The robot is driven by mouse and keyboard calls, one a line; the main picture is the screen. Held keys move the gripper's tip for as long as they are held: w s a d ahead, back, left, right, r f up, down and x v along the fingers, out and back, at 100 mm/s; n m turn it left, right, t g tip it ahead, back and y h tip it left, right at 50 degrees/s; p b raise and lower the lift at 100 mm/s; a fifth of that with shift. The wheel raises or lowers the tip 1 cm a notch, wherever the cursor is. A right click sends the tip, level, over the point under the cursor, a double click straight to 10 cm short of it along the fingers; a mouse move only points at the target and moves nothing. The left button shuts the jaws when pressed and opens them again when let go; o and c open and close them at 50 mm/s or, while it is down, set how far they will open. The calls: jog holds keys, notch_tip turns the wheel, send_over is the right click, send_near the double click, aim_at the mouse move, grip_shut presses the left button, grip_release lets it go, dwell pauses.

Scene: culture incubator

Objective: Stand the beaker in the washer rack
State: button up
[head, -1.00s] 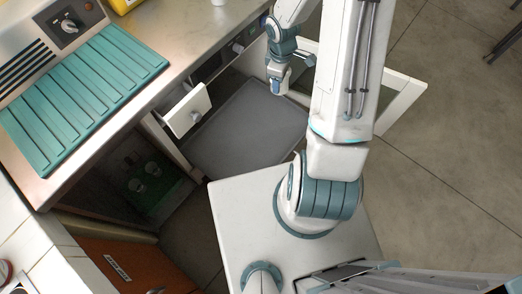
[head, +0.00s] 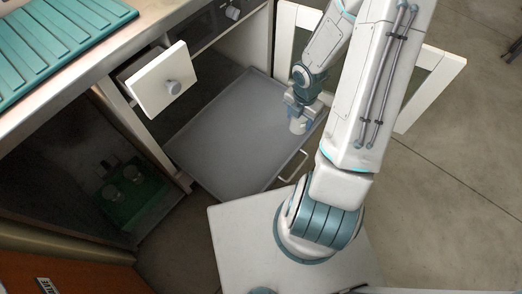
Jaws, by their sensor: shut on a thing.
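My gripper (head: 298,108) is shut on a small pale, cup-like thing (head: 298,126), which looks like the beaker. It is held roughly upright over the right side of a wide grey tray or pulled-out shelf (head: 225,135). The fingers and arm hide part of the beaker, and I cannot tell whether its base touches the tray. A green rack (head: 150,208) with clear glass vessels (head: 132,173) stands in the dark open cabinet at the lower left. It may be the washer rack.
A white drawer (head: 160,80) with a round knob juts out above the grey tray's left side. A white framed door (head: 430,90) stands open at the right. A teal ribbed mat (head: 60,45) lies on the counter. The grey tray's middle is bare.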

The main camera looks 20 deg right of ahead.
aim_at(300, 128)
jog(key=f+n+b, duration=0.1)
jog(key=f, duration=0.1)
jog(key=s+f+n+b, duration=0.1)
jog(key=f, duration=0.1)
jog(key=shift+d+f+b, duration=0.1)
jog(key=shift+f+b, duration=0.1)
jog(key=shift+b, duration=0.2)
jog(key=shift+n, duration=0.3)
jog(key=w+a+f+b, duration=0.1)
jog(key=a+f+b, duration=0.1)
jog(key=a, duration=0.1)
jog(key=w+a+f+b, duration=0.2)
jog(key=a, duration=0.1)
jog(key=w+a+f+b, duration=0.1)
jog(key=a+f+b, duration=0.1)
jog(key=a, duration=0.1)
jog(key=shift+w+a+f+b, duration=0.2)
jog(key=shift+a+f+b, duration=0.05)
jog(key=shift+f+b, duration=0.1)
jog(key=shift+w+a+f, duration=0.1)
jog(key=shift+w+a, duration=0.1)
jog(key=shift+a, duration=0.25)
jog(key=shift+f+b, duration=1.6)
jog(key=shift+f, duration=0.3)
jog(key=shift+f, duration=0.15)
jog(key=o, duration=1)
